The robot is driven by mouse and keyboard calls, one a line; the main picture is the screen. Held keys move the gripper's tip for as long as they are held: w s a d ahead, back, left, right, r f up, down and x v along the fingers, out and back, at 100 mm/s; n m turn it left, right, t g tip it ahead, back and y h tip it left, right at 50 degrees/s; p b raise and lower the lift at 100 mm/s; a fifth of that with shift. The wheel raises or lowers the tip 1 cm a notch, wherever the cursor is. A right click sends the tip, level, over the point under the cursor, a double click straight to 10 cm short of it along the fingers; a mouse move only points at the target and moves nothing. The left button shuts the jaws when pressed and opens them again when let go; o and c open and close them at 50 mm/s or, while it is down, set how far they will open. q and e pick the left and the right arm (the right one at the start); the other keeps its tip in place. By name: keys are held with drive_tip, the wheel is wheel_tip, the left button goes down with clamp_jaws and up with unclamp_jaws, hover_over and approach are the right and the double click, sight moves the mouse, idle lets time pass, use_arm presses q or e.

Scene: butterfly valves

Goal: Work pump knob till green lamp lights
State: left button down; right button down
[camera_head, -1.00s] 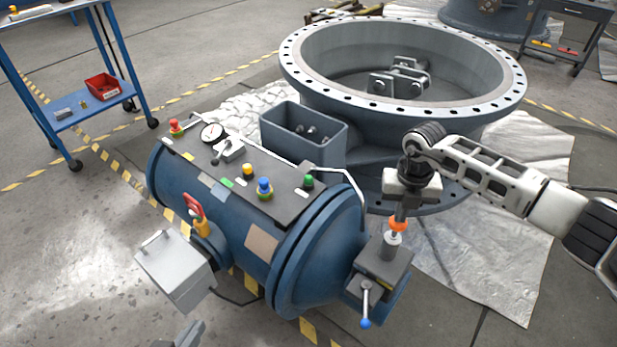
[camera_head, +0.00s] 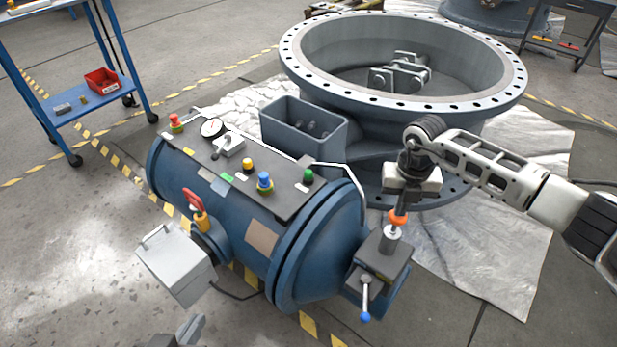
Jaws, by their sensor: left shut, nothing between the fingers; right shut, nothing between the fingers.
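The pump unit (camera_head: 385,255) is a dark block at the right end of a blue tank (camera_head: 245,220). An orange knob (camera_head: 397,219) tops its silver stem. My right gripper (camera_head: 398,208) points down, shut, with its tips at the top of the knob; I cannot tell whether they press on it. A green dome lamp (camera_head: 308,176) sits at the right end of the tank's dark panel and shows no clear glow. My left gripper (camera_head: 188,331) is shut and empty at the bottom edge, partly cut off, away from the pump.
The panel also bears blue (camera_head: 264,181), yellow (camera_head: 248,165) and red (camera_head: 176,121) domes and a gauge (camera_head: 212,128). A blue-balled lever (camera_head: 365,316) hangs from the pump block. A grey box (camera_head: 177,265) juts out front left. A large flanged ring (camera_head: 300,75) stands behind.

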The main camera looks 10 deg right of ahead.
drive_tip(key=shift+f+b, duration=0.9)
drive_tip(key=shift+f, duration=0.65)
drive_tip(key=shift+r, duration=0.25)
drive_tip(key=shift+r+p, duration=1.55)
drive_tip(key=shift+f, duration=0.1)
